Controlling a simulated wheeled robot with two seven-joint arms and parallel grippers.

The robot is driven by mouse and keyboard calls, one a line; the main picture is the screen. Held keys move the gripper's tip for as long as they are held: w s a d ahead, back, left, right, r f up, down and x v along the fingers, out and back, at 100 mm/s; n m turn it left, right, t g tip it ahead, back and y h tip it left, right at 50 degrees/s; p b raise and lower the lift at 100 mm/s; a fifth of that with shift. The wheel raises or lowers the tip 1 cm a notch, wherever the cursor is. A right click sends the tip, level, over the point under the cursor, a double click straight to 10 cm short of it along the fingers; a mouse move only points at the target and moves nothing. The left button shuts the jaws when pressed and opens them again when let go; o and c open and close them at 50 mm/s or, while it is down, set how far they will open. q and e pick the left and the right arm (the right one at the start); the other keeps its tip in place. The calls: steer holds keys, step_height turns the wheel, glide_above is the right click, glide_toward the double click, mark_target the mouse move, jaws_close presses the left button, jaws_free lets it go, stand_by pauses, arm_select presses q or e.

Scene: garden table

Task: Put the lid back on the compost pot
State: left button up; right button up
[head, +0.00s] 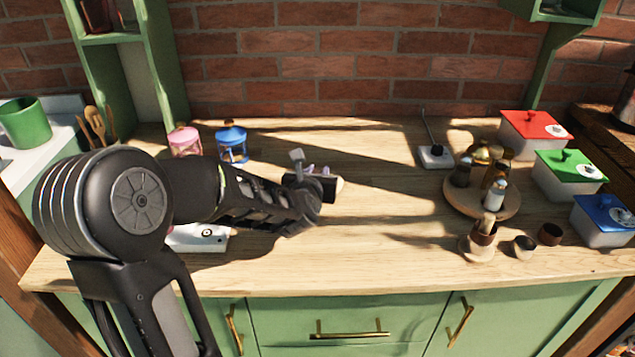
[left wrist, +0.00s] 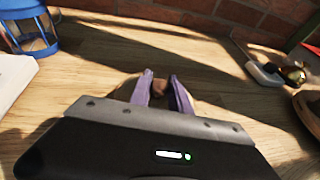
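My left gripper (head: 326,178) is over the middle of the wooden table. In the left wrist view its purple fingers (left wrist: 162,92) stand a little apart with a small brown piece (left wrist: 158,88) between the tips. I cannot tell whether they press on it. In the head view a small pale end shows just past the fingertips; the rest is hidden behind my gripper. I cannot make out which thing is the compost pot or its lid. Lidded pots with a red lid (head: 535,124), a green lid (head: 570,164) and a blue lid (head: 605,208) stand at the right. My right gripper is not in view.
A pink canister (head: 184,141) and a blue canister (head: 231,144) stand at the back left. A round tray (head: 510,208) holds bottles. A wooden holder (head: 482,242) and small dark cups (head: 550,233) stand at the front right. The table between gripper and tray is clear.

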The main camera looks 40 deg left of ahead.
mark_target(317, 171)
arm_select(q)
jaws_close()
step_height(317, 171, up, 10)
steer(key=shift+r+p, duration=0.1)
steer(key=shift+p, duration=1)
stand_by(0.5)
